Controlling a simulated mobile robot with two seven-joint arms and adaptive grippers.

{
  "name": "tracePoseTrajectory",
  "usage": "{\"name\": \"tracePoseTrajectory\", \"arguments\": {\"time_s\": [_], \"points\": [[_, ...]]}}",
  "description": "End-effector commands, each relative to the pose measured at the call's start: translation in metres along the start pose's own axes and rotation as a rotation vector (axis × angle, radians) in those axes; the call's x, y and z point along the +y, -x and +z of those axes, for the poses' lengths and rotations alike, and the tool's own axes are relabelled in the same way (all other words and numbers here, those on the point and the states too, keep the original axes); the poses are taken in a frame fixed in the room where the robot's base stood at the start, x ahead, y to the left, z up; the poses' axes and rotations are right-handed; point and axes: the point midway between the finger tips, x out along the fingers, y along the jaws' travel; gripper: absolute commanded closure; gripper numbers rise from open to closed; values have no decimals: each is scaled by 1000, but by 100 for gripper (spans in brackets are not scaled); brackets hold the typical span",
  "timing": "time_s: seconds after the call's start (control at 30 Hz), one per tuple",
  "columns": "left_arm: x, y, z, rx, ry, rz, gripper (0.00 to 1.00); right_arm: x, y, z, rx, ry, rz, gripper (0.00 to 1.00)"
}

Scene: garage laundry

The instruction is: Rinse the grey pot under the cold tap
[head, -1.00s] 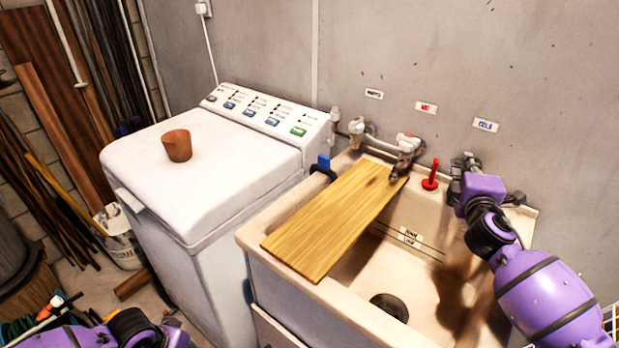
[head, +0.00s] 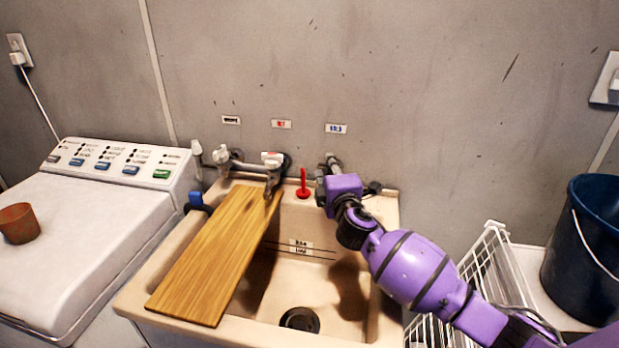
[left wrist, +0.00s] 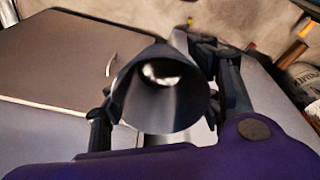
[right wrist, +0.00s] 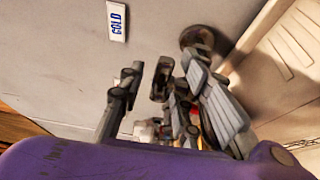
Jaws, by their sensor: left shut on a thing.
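The grey pot (left wrist: 160,95) is held in my left gripper (left wrist: 165,110), its wide round mouth facing the left wrist camera. The left gripper and the pot are outside the head view. My right gripper (right wrist: 168,95) is at the cold tap (head: 332,162), with its fingers apart on either side of a dark metal part; I cannot tell whether they touch it. In the head view the right hand (head: 345,187) hides most of this tap. The cold label (right wrist: 117,22) is on the wall above. No water shows.
A wooden board (head: 215,255) covers the left part of the sink (head: 345,335); the right basin with its drain (head: 299,319) is clear. A red upright piece (head: 303,183) stands on the back ledge. A brown pot (head: 18,223) is on the washing machine (head: 75,245). A dark bucket (head: 590,250) stands right.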

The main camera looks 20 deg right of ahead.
Motion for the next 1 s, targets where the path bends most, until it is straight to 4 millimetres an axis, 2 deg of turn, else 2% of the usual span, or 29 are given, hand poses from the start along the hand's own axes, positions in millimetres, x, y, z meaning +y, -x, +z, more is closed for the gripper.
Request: {"name": "tracePoseTrajectory", "arguments": {"time_s": [0.5,0.7,1.0], "points": [[0,0,0,0,0,0,65,-1,98,0,-1,-2,-3,69],[0,0,0,0,0,0,65,0,113,0,-1,-1,0,69],[0,0,0,0,0,0,65,0,115,0,-1,-1,-1,69]]}}
